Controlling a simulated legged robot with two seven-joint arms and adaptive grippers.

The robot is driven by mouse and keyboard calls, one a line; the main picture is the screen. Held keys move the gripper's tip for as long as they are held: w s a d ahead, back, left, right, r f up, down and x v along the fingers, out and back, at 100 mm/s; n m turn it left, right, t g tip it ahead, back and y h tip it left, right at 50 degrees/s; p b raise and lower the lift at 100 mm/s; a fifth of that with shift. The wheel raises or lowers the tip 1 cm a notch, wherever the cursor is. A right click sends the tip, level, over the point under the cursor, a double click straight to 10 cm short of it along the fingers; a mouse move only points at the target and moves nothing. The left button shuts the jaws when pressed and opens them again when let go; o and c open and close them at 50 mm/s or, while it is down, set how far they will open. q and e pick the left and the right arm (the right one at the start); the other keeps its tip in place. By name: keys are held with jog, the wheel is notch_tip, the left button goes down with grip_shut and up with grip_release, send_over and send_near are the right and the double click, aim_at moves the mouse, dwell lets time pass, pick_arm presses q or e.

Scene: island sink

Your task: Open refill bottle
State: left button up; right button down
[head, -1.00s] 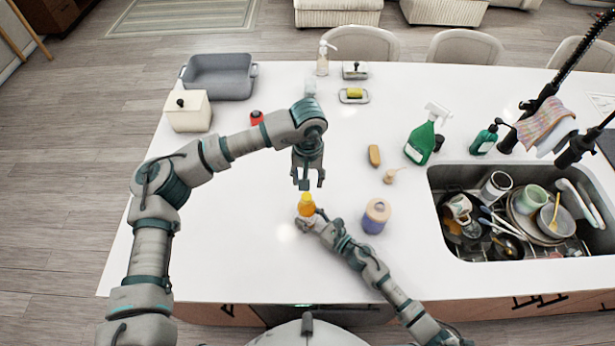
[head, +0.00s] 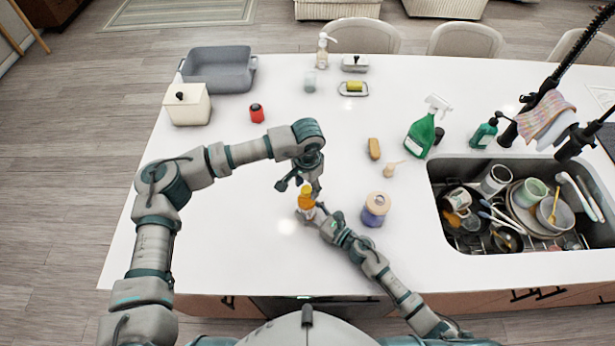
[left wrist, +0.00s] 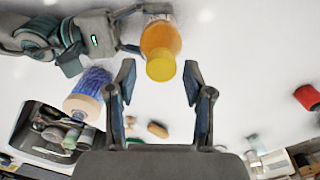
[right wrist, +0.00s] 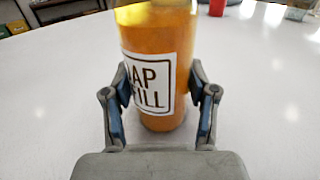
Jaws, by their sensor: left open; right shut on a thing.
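The refill bottle (head: 306,201) stands upright on the white counter, orange with a yellow cap. Its label, partly hidden, shows "AP" and "FILL" in the right wrist view (right wrist: 152,75). My right gripper (right wrist: 160,105) is shut on the lower part of the bottle, a finger on each side. My left gripper (head: 300,188) is open just above and beside the cap. In the left wrist view the yellow cap (left wrist: 161,70) lies just beyond and between the open fingertips (left wrist: 158,80), apparently not touching them.
A purple-and-beige jar (head: 375,210) stands right of the bottle. A wooden brush (head: 374,149), a green spray bottle (head: 421,135) and a sink full of dishes (head: 437,200) are farther right. A red item (head: 257,113), a white canister (head: 188,105) and a grey basin (head: 219,75) stand at the back left.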

pick_arm(q)
jog(key=shift+f, duration=0.3)
